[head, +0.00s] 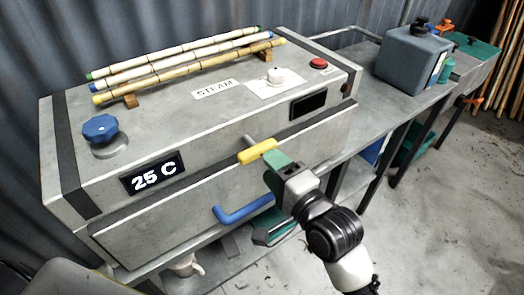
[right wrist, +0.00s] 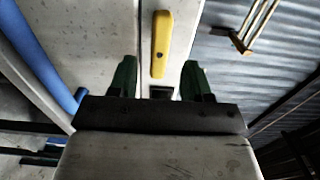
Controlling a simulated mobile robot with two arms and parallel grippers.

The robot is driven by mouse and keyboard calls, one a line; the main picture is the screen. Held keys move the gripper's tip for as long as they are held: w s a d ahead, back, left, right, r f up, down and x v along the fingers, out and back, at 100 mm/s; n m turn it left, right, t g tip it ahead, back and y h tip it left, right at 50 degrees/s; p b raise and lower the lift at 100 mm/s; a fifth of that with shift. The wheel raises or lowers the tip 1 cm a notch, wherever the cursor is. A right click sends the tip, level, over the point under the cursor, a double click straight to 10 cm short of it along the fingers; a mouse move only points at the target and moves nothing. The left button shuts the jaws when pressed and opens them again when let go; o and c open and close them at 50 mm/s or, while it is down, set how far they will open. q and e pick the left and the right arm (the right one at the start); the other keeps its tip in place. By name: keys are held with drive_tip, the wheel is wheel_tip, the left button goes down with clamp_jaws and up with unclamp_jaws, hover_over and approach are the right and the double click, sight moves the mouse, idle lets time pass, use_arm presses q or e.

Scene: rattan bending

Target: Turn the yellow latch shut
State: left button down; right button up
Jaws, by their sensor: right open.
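The yellow latch (head: 257,152) is a short bar on the front of the grey steam box (head: 212,193), just under its closed lid. It lies roughly along the lid seam. In the right wrist view the latch (right wrist: 162,45) is ahead of the fingertips, lined up with the gap between them. My right gripper (head: 274,174) is open and empty, close in front of the latch at its lower right. Its two green fingers also show in the right wrist view (right wrist: 158,76), not closed around the latch. My left gripper is not in view.
A blue handle (head: 243,211) sticks out below the latch, left of my right gripper. Several bamboo poles (head: 185,65), a blue knob (head: 100,128) and a red button (head: 318,63) are on the lid. A blue-grey canister (head: 411,56) stands on the bench at right.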

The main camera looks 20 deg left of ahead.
sight(253, 146)
drive_tip(key=shift+x, duration=2.15)
drive_tip(key=shift+d, duration=0.1)
drive_tip(key=shift+c, duration=0.2)
clamp_jaws()
drive_tip(key=shift+p, duration=0.3)
drive_tip(key=shift+n, duration=0.3)
drive_tip(key=shift+n+p, duration=2.95)
drive_tip(key=shift+n, duration=5.75)
